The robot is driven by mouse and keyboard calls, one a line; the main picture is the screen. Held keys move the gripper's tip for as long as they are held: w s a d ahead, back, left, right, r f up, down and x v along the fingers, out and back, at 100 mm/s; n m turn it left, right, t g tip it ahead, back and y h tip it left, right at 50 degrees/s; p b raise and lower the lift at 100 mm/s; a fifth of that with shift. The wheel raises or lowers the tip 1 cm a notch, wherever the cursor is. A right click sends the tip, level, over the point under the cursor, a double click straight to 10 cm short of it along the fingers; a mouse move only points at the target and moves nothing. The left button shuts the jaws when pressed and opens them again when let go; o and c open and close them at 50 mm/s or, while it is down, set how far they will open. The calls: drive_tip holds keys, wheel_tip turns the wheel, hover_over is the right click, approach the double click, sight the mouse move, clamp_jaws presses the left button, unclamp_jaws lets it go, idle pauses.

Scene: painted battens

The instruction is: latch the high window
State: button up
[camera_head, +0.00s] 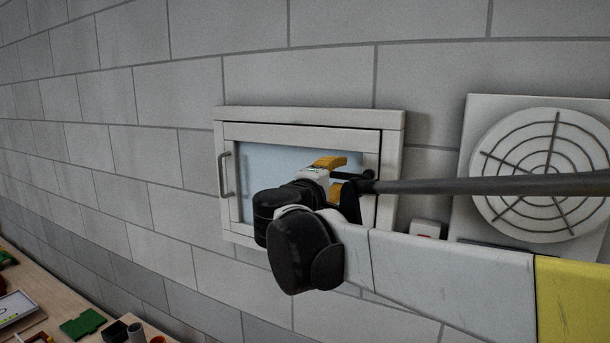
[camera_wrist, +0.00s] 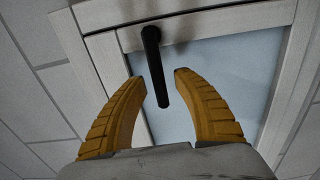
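The high window (camera_head: 392,140) has a white frame and a pale blue pane, set in the block wall. Its sash sits within the frame; I cannot tell if it is fully flush. A black lever handle (camera_wrist: 151,42) is on the sash, and its free end reaches down between my fingers. In the head view the lever (camera_head: 354,177) is partly hidden by my gripper. My gripper (camera_wrist: 159,80) has two yellow fingers, open on either side of the lever, with a gap to each. It also shows in front of the window's right part in the head view (camera_head: 340,177).
A grey bar handle (camera_head: 224,175) is on the window's left side. A round vent (camera_head: 545,165) is to the right. A wooden table (camera_head: 52,327) with several small objects is lower left.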

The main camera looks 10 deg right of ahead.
clamp_jaws()
drive_tip(key=shift+f, duration=0.1)
drive_tip(key=f+n+b, duration=0.1)
drive_tip(key=n, duration=0.1)
drive_tip(key=f+n+b, duration=0.1)
drive_tip(key=n, duration=0.2)
drive_tip(key=s+d+f+n+b, duration=0.1)
drive_tip(key=f+n, duration=0.1)
drive_tip(key=n, duration=0.1)
drive_tip(key=shift+d+b, duration=0.1)
drive_tip(key=shift+b, duration=0.3)
drive_tip(key=shift+s+d+f+n+b, duration=0.3)
drive_tip(key=shift+s+d+n, duration=0.25)
drive_tip(key=shift+n, duration=1.1)
drive_tip(key=shift+s+d+f+n+b, duration=0.25)
drive_tip(key=shift+d+n, duration=0.4)
drive_tip(key=shift+n, duration=1.05)
drive_tip(key=shift+s+d+f+n+b, duration=0.15)
drive_tip(key=shift+s+d+f+n, duration=0.3)
drive_tip(key=shift+n, duration=1.2)
drive_tip(key=shift+d+r, duration=0.15)
